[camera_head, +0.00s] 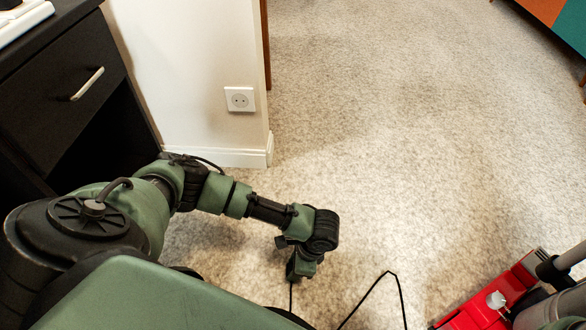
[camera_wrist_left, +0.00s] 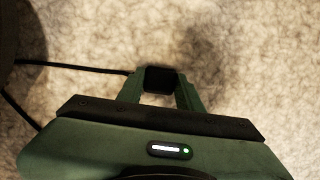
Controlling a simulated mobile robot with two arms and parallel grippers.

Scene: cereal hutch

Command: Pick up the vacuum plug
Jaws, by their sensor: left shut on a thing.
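My left gripper (camera_head: 298,278) hangs low over the carpet in the head view, its arm reaching in from the left. In the left wrist view, the left gripper (camera_wrist_left: 160,84) is shut on the black vacuum plug (camera_wrist_left: 159,79), which sits between the two green fingers. A black cord (camera_wrist_left: 85,68) runs from the plug to the left. In the head view the plug itself is hidden by the gripper, and the cord (camera_head: 365,297) shows on the floor beside it. My right gripper is not in view.
A wall socket (camera_head: 240,99) is on the white wall end behind my left arm. A black drawer cabinet (camera_head: 62,85) stands at the left. The red vacuum (camera_head: 478,308) is at the lower right. Open carpet (camera_head: 400,130) fills the middle and back.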

